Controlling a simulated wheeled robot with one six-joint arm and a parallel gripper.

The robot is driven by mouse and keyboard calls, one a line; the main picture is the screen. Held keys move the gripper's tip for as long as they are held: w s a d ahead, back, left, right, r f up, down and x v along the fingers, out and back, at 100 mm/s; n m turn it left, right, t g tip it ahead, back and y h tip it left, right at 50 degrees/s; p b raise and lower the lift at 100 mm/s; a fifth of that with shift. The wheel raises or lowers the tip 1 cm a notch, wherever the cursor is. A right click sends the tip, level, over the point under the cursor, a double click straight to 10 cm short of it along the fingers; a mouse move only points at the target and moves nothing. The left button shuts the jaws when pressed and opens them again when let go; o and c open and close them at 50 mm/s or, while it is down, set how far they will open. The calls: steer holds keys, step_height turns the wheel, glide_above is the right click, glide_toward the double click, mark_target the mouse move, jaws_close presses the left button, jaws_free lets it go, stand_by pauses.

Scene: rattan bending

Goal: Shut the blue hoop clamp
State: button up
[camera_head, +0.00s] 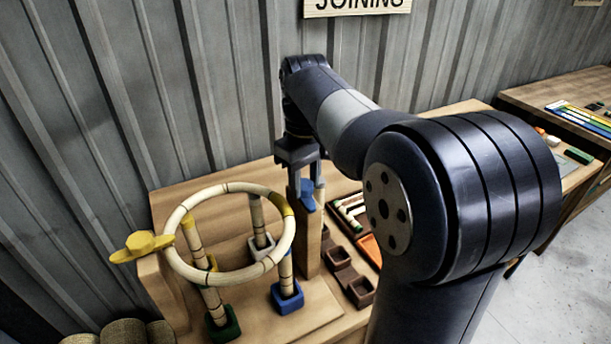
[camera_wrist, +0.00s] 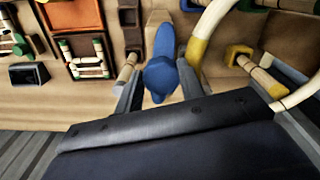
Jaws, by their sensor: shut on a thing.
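The blue hoop clamp (camera_head: 307,188) sits on top of an upright wooden post, beside the rattan hoop's yellow-banded right side. My gripper (camera_head: 306,190) reaches down from above, with its fingers on either side of the clamp. In the wrist view the blue clamp (camera_wrist: 161,78) shows as a rounded blue piece between the grey fingers (camera_wrist: 158,88), and my gripper is shut on it. The pale rattan hoop (camera_head: 176,218) lies level above several short rattan legs. The fingers partly hide the clamp, and I cannot tell whether it closes over the hoop.
A yellow clamp (camera_head: 141,246) stands at the hoop's left. The legs stand in coloured sockets, including a blue one (camera_head: 287,297) and a green one (camera_head: 223,324). Brown holders (camera_head: 341,262) and a parts tray (camera_head: 352,214) lie right of the post. A corrugated wall (camera_head: 150,90) is behind.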

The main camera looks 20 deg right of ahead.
steer(key=m+p, duration=0.2)
steer(key=m, duration=0.2)
steer(key=shift+a+r, duration=0.1)
steer(key=shift+r, duration=0.05)
steer(key=m+p, duration=0.2)
steer(key=m, duration=0.2)
steer(key=shift+a+m, duration=0.15)
steer(key=shift+m, duration=0.25)
steer(key=m+p, duration=0.1)
steer(key=m, duration=0.2)
steer(key=shift+a+m, duration=0.1)
steer(key=shift+m, duration=0.2)
steer(key=shift+w+m+p, duration=0.15)
steer(key=shift+m+p, duration=0.55)
steer(key=shift+m, duration=1.2)
steer(key=o, duration=1)
step_height(320, 180, up, 10)
steer(key=shift+r+b, duration=0.25)
steer(key=shift+b, duration=0.15)
